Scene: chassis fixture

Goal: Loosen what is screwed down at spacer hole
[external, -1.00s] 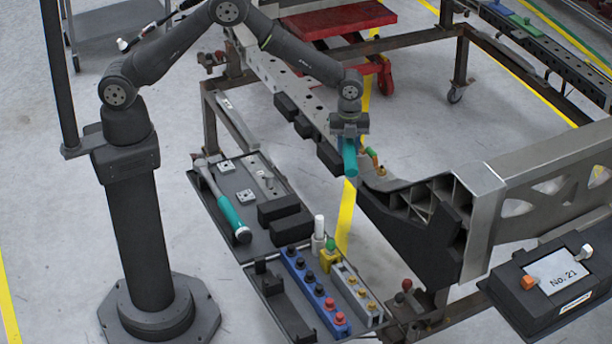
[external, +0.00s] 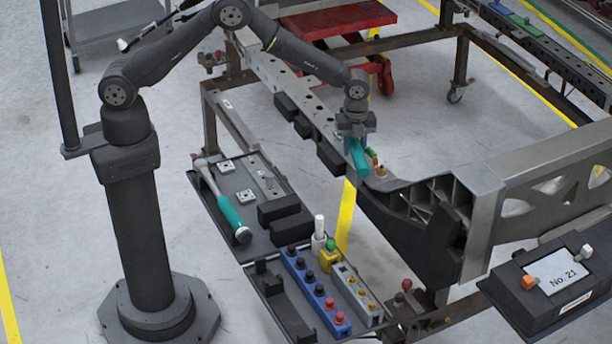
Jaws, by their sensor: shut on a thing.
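My gripper (external: 356,137) is at the near end of the chassis rail (external: 273,75), above the rail. It is shut on a teal tool (external: 359,157), which hangs below the jaws and leans slightly. The spacer hole and whatever is screwed there cannot be made out; the tool and gripper cover that part of the rail. I cannot tell whether the tool's tip touches anything.
A tray (external: 195,180) left of the rail holds a teal-handled hammer (external: 222,205), plates and black blocks. A blue rack (external: 314,290) and a grey rack (external: 356,293) with fittings stand in front. A black bracket (external: 425,215) and a box marked No. 21 (external: 548,290) are at right.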

